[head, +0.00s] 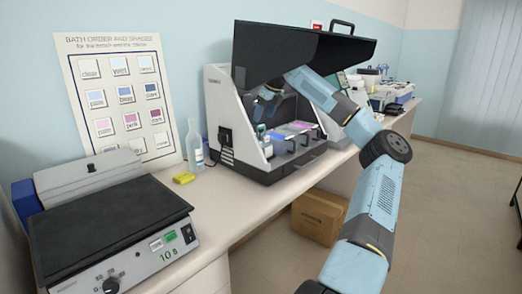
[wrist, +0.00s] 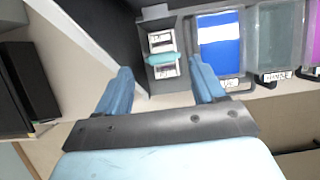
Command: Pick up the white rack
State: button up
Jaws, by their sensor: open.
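A small pale rack (wrist: 162,73) with white labelled pieces shows in the wrist view at top centre, with a teal bar (wrist: 161,59) across its middle. I take it to be the white rack. My gripper (wrist: 160,66) is open, with one blue finger to the left of the rack and one to the right. A gap shows on both sides, and nothing is gripped. Whether the fingertips are level with the rack in height I cannot tell. In the head view my gripper (head: 268,92) is inside the hooded cabinet (head: 222,92), partly hidden by its hood.
Right of the rack stand a blue bath (wrist: 220,42), a grey rinse bath (wrist: 275,38) and a purple bath (wrist: 316,50), close to my right finger. The cabinet's side wall (wrist: 88,40) is at left. A hotplate (head: 110,235) and clear bottle (head: 195,150) stand outside.

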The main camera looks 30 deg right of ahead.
aim_at(261, 125)
jog(key=shift+d+x, duration=0.2)
jog(key=shift+x, duration=2.9)
jog(key=shift+c, duration=0.2)
jog(key=c, duration=1.1)
jog(key=shift+a+r, duration=0.1)
jog(key=shift+r, duration=0.05)
